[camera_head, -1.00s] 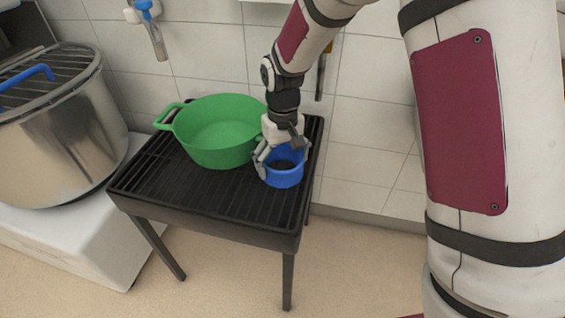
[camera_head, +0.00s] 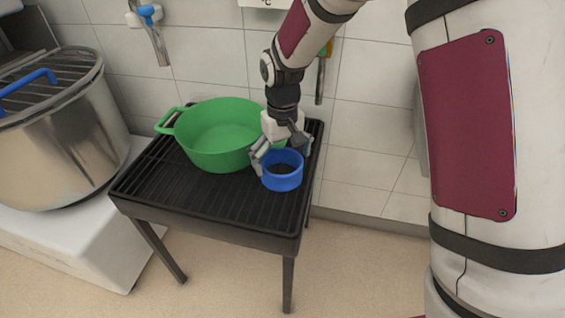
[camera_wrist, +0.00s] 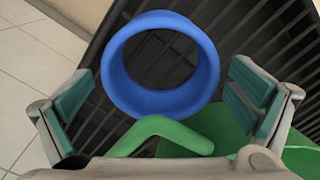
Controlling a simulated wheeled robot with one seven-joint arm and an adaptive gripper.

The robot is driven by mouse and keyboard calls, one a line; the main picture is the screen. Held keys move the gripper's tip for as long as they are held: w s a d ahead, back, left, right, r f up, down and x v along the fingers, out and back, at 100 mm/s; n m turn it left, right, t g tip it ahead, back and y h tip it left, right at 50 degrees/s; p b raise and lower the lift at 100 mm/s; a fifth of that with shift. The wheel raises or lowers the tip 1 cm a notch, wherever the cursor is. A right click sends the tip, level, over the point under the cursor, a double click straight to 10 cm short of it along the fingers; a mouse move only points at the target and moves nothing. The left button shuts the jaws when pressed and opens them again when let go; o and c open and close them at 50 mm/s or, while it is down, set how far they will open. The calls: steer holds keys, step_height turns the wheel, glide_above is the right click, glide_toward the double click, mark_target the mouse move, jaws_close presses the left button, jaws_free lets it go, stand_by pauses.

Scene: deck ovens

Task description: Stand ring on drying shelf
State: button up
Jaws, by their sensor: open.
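The blue ring (camera_head: 282,181) stands on the black slatted drying shelf (camera_head: 200,213), near its right edge, with the slats showing through its open middle. In the wrist view the ring (camera_wrist: 203,93) lies just beyond the fingertips, and the slats (camera_wrist: 262,30) show around it. My gripper (camera_head: 280,158) is directly above and behind the ring. I cannot tell whether a finger still touches the ring.
A green pot (camera_head: 215,150) stands on the shelf just left of the ring; its handle (camera_wrist: 160,131) reaches close to the ring in the wrist view. A large steel pot (camera_head: 60,140) is on a white block at left. A tiled wall (camera_head: 370,130) is behind.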

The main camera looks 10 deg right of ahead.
step_height(320, 180, up, 10)
steer(key=p, duration=0.2)
steer(key=shift+p, duration=0.4)
